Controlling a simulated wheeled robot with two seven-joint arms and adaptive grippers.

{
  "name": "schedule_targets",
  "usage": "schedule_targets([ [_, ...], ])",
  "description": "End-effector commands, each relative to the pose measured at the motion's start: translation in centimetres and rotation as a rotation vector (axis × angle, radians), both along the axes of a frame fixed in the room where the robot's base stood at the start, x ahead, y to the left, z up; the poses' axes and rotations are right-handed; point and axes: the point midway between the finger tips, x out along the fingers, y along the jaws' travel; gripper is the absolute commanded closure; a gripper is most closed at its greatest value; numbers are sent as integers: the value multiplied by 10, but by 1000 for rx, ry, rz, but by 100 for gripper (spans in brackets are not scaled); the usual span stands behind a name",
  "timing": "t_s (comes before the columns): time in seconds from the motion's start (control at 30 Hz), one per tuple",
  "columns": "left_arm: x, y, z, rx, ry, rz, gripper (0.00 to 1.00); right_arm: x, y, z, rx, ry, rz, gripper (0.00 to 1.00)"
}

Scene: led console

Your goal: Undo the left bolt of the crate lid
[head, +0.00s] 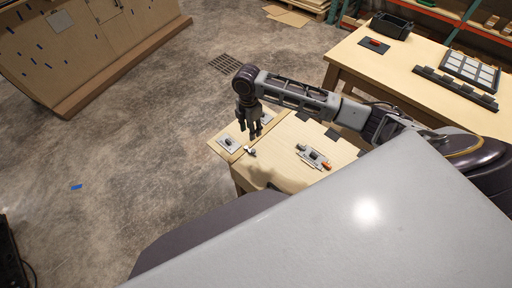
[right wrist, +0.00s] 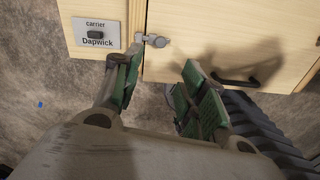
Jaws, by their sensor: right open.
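A small grey metal bolt (right wrist: 152,40) sits across the seam between two pale wood panels in the right wrist view. In the head view a small metal fitting (head: 250,151) shows on that seam, near the left end of the wooden top. My right gripper (head: 250,132) hangs over the wood, fingers down. In the right wrist view its green-padded fingers (right wrist: 160,72) are apart with nothing between them. The left finger is just below the bolt in the picture; I cannot tell if they touch. My left gripper is not in view.
A plate (right wrist: 96,38) marked "carrier Dapwick" with a black knob lies left of the bolt. A black handle (right wrist: 236,80) is to the right. A second table (head: 400,80) stands behind, holding a black bin (head: 391,25).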

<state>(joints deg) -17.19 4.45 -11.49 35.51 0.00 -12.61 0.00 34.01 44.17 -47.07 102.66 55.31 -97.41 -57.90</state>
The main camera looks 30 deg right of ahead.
Motion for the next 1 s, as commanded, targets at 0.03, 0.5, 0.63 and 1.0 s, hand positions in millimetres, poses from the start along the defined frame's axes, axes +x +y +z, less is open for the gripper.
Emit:
schedule_targets([
  [0.03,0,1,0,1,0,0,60,1,-2,1,-2,1,3,58],
  [0.5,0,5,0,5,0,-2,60,1,-3,0,-3,2,5,58],
  [0.63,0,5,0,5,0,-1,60,1,-2,-5,-2,4,5,58],
  [1.0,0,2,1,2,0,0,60,-2,-3,-45,-3,5,4,58],
])
